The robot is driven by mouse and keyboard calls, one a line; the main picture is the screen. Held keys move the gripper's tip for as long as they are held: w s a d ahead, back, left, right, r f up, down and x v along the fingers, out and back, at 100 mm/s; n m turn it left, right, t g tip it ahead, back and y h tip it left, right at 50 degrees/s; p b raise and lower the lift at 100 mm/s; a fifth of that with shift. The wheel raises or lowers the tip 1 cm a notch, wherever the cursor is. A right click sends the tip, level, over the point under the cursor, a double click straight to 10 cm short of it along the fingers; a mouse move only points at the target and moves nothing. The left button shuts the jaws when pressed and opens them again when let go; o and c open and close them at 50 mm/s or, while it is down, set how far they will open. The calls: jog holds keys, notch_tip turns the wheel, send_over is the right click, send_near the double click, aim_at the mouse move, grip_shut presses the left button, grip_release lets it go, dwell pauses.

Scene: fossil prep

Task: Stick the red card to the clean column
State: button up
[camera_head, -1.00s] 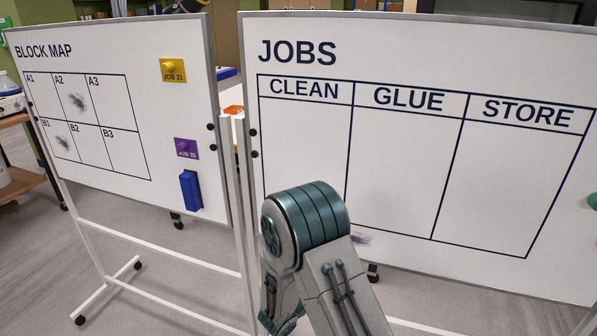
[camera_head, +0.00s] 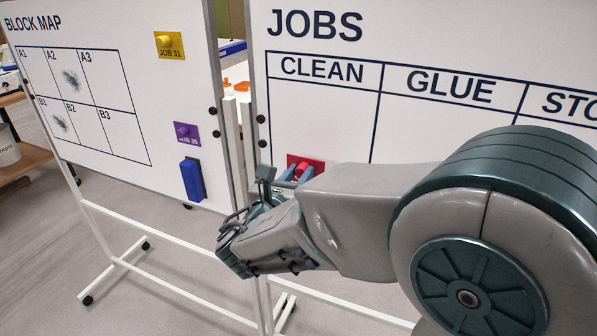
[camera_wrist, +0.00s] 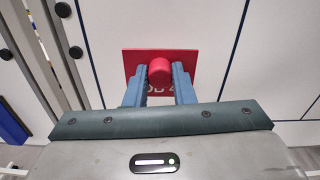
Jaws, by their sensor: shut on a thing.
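The red card (camera_head: 310,160) has a round red knob on its face. In the wrist view the card (camera_wrist: 134,60) is upright and nearly level, with its lettering partly hidden by my fingers. My gripper (camera_head: 294,172) is shut on the knob; its two blue fingers (camera_wrist: 160,78) sit either side of it. The clean column (camera_head: 325,115) is the left column of the JOBS board. In the wrist view the card is in front of this column (camera_wrist: 108,25), between its two vertical lines. I cannot tell whether the card's back touches the board.
The BLOCK MAP board (camera_head: 130,180) stands close on the left, with a yellow card (camera_head: 170,46), a purple card (camera_head: 187,135) and a blue eraser (camera_head: 192,180). White stand posts (camera_head: 232,140) rise between the boards. My arm hides the lower JOBS board.

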aim_at(309, 162)
jog(key=shift+d, duration=0.1)
jog(key=shift+b+x, duration=0.45)
jog(key=shift+x, duration=2.2)
jog(key=o, duration=0.4)
jog(key=shift+c, duration=0.8)
